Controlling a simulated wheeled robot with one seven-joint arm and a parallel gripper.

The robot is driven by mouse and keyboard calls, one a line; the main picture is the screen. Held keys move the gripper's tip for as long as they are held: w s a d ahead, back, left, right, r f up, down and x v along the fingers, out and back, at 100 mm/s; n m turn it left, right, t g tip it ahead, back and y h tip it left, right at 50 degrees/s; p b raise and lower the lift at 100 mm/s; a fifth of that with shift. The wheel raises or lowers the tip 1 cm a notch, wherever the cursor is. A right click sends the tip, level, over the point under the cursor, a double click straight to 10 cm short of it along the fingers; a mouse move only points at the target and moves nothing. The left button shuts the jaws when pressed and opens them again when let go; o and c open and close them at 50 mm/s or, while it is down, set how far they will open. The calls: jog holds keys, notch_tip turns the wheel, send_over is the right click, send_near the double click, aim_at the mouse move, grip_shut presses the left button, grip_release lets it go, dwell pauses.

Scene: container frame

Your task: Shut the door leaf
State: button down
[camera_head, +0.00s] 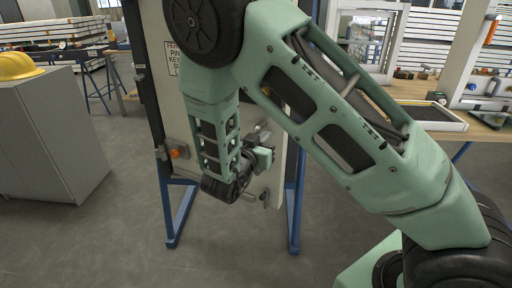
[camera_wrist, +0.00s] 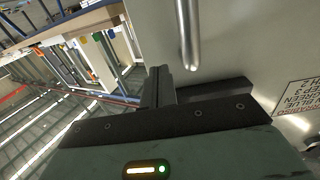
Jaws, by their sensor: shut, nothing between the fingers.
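The door leaf (camera_head: 156,98) is a pale upright panel with a printed sign, standing behind my arm in the head view. My arm hides much of it, and I cannot tell how far open it stands. In the wrist view its plain grey face (camera_wrist: 238,40) fills the upper right, with a metal bar handle (camera_wrist: 188,35) on it. My gripper (camera_head: 264,156) is in front of the panel at its lower right. In the wrist view the dark fingers (camera_wrist: 159,86) are together and empty, just below the handle's end. Contact with the panel cannot be told.
Blue legs (camera_head: 180,215) stand under the panel on open grey floor. An orange fitting (camera_head: 179,152) sits at the panel's lower left. A grey cabinet (camera_head: 50,135) with a yellow helmet (camera_head: 18,66) is at left. A wooden workbench (camera_head: 485,138) is at right.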

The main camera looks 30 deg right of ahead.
aim_at(276, 126)
jog(key=shift+x, duration=2.35)
